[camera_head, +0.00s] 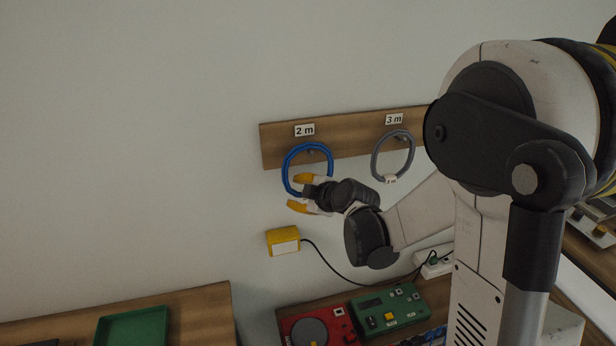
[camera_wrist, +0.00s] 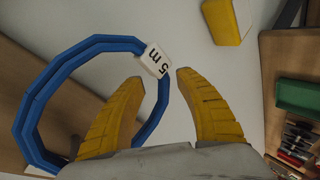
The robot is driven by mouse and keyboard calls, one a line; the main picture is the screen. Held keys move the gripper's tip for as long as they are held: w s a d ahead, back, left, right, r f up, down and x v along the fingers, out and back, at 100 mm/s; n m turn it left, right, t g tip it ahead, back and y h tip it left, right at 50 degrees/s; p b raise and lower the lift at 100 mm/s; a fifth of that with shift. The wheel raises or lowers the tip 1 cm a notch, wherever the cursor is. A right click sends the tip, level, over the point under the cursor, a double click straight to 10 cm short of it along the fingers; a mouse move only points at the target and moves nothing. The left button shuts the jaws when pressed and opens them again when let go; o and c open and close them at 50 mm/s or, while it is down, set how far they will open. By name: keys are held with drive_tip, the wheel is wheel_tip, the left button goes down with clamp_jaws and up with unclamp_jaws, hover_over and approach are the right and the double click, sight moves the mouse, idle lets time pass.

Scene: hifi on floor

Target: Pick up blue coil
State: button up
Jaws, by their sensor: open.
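The blue coil (camera_head: 287,167) hangs as a ring from the wooden wall board, under a "2 m" label (camera_head: 305,130). In the wrist view the coil (camera_wrist: 100,44) fills the left side, with a white tag (camera_wrist: 157,62) that seems to read "5 m". My gripper (camera_head: 299,192) is open at the coil's lower part. In the wrist view my gripper's yellow fingers (camera_wrist: 160,77) lie either side of the tagged stretch, left finger over the ring's opening, right finger outside it. I cannot tell whether they touch the coil.
A grey coil (camera_head: 376,158) hangs to the right under "3 m" on the board (camera_head: 355,142). A yellow box (camera_head: 284,241) with a black cable is on the wall below. Red (camera_head: 310,328) and green (camera_head: 390,308) devices and a green tray (camera_head: 132,327) stand lower down.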

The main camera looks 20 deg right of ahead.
clamp_jaws()
drive_tip(key=shift+r, duration=0.1)
drive_tip(key=shift+r, duration=0.6)
wheel_tip(320, 180, up, 2)
drive_tip(key=shift+r+p, duration=0.2)
drive_tip(key=shift+p, duration=0.45)
drive_tip(key=s+d, duration=0.2)
drive_tip(key=s, duration=0.6)
drive_tip(key=s+d+p, duration=0.1)
drive_tip(key=s+d, duration=0.2)
drive_tip(key=s, duration=0.6)
drive_tip(key=shift+d+f, duration=0.15)
drive_tip(key=shift+d, duration=0.15)
